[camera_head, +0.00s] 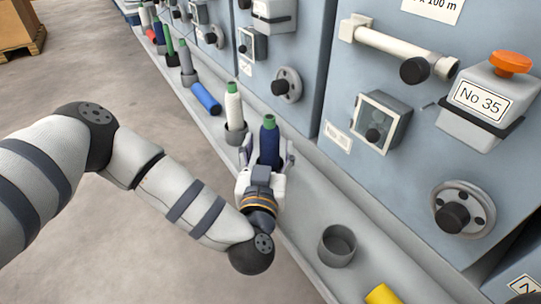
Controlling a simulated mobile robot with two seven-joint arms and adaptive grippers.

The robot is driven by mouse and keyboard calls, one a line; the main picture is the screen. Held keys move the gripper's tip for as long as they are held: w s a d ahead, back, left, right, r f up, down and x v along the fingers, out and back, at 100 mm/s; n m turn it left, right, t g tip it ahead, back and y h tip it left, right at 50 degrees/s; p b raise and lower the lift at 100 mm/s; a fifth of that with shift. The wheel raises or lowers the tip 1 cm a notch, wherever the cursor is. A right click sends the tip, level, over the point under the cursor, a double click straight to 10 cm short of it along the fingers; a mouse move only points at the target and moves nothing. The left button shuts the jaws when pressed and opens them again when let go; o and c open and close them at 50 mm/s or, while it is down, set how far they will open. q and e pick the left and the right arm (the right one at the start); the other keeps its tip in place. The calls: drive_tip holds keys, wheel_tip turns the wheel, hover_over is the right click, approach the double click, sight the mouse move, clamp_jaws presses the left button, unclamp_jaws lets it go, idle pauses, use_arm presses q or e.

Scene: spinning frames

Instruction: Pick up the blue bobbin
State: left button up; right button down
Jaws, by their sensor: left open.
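A dark blue bobbin (269,146) with a green top stands upright on the ledge of the spinning frame. My left gripper (266,153) is open, with one finger on each side of the bobbin. I cannot tell whether the fingers touch it. The lower part of the bobbin is hidden behind the gripper. Another blue bobbin (206,98), lighter in colour, lies tilted farther back along the ledge. My right gripper is not in view.
A white bobbin (233,108) stands in a grey holder just behind my left gripper. An empty grey cup (337,245) and a yellow bobbin (382,295) are nearer on the ledge. The machine wall with knobs and an orange button (510,62) rises on the right.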

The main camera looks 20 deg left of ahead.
use_arm(q)
drive_tip(key=shift+x, duration=1.15)
drive_tip(key=c, duration=1.3)
